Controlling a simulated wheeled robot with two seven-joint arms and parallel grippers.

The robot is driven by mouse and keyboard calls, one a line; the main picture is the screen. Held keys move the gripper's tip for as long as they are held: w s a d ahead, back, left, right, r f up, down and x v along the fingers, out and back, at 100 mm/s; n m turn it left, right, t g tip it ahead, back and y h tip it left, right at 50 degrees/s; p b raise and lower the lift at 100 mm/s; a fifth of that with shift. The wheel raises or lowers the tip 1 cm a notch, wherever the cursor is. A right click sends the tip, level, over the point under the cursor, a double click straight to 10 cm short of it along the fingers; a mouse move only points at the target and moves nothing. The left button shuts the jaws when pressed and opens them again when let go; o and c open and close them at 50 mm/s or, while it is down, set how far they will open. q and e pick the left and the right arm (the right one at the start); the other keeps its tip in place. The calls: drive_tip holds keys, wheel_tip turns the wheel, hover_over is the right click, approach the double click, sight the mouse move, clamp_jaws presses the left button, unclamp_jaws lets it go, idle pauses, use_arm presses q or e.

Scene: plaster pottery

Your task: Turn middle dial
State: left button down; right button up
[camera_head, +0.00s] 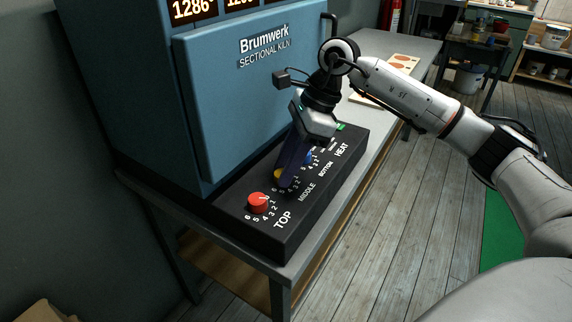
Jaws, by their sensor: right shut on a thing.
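A black control box (232,232) lies on the bench in front of the blue kiln (222,100). It carries a red dial (258,203) marked TOP, a yellow dial (279,174) marked MIDDLE and a blue dial (308,158) marked BOTTOM. My right gripper (284,180) reaches down from the upper right onto the yellow middle dial and is shut on it. The fingers hide much of the yellow dial, so its pointer does not show. My left gripper is out of view.
The kiln's displays (194,10) are lit at the top. A green button (341,127) sits near HEAT at the box's far end. The grey bench (155,190) runs back to the right, with a board of round pieces (403,63) on it.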

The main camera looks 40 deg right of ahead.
idle(0.4)
drive_tip(key=o, duration=1)
drive_tip(key=shift+o, duration=0.2)
drive_tip(key=shift+r, duration=0.1)
drive_tip(key=v, duration=1)
